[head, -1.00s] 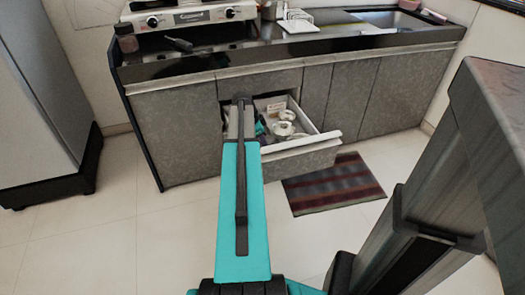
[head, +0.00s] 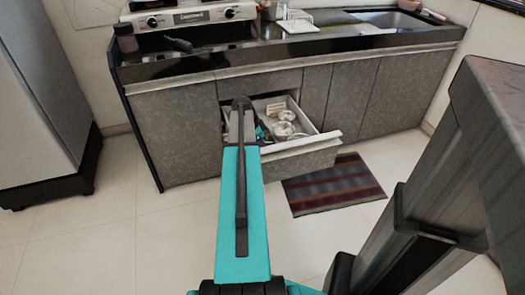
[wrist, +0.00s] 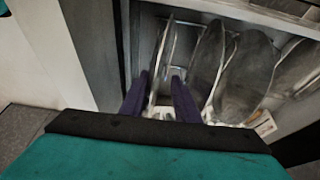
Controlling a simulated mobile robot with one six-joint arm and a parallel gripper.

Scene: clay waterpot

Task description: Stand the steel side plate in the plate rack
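In the wrist view, a thin steel plate (wrist: 162,62) stands nearly edge-on between the two dark purple fingers of my gripper (wrist: 161,80). The fingers are apart, one on each side of the plate, and I see space beside it. The plate stands upright among wire bars of a rack (wrist: 181,72) inside the open drawer; its lower edge is hard to make out. In the head view my arm hides the gripper and most of this plate.
More steel plates (wrist: 247,75) stand to the right of my gripper. The drawer's wall (wrist: 100,40) is close on the left. In the head view, the open drawer (head: 305,142) holds shiny steel ware (head: 285,129). A striped mat (head: 333,185) lies on the floor; the counter (head: 330,40) is above.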

